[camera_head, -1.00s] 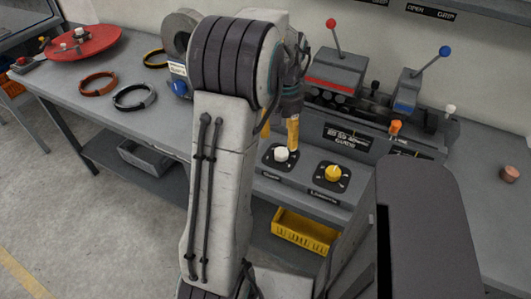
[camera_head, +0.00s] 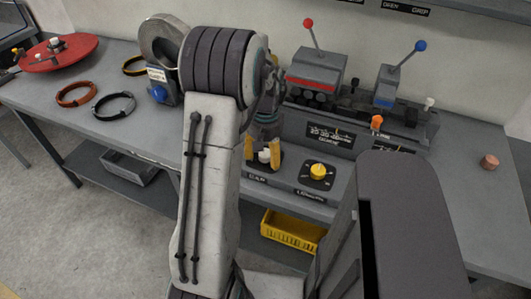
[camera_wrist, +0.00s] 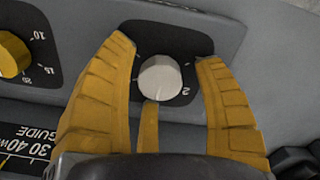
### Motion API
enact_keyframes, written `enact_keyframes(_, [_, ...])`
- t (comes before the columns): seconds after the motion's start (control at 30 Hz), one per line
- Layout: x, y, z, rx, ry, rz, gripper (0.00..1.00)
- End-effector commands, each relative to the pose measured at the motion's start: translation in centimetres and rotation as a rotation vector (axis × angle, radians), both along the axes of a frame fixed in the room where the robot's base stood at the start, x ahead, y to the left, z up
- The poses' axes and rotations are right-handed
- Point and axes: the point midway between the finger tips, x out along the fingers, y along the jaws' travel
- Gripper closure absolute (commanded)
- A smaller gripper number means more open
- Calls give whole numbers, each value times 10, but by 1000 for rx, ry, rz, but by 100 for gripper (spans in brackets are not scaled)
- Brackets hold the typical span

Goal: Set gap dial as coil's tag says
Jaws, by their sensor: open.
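The white dial knob (camera_wrist: 160,79) sits on a black plate on the bench front; a "2" shows at its lower right in the wrist view. In the head view the white knob (camera_head: 264,155) is partly hidden by my fingers. My gripper (camera_wrist: 164,50) is open, with yellow fingers on either side of the knob and a thin yellow finger just below it. Contact cannot be told. A second, yellow dial (camera_head: 318,171) stands to the right. An orange coil (camera_head: 76,94) and a black coil (camera_head: 113,105) lie on the bench; I can read no tag on them.
Behind the dials is a fixture with a red-knobbed lever (camera_head: 309,24) and a blue-knobbed lever (camera_head: 420,46). A red turntable (camera_head: 57,54) is at the far left. A copper piece (camera_head: 489,162) lies at the right. A yellow bin (camera_head: 291,229) is below the dials.

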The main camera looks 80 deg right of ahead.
Motion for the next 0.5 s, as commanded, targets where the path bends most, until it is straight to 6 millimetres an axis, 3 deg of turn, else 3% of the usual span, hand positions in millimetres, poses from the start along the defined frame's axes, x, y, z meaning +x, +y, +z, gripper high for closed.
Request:
enact_keyframes(0.1, [0,0,0,0,0,0,38])
enact_keyframes(0.5, [0,0,0,0,0,0,73])
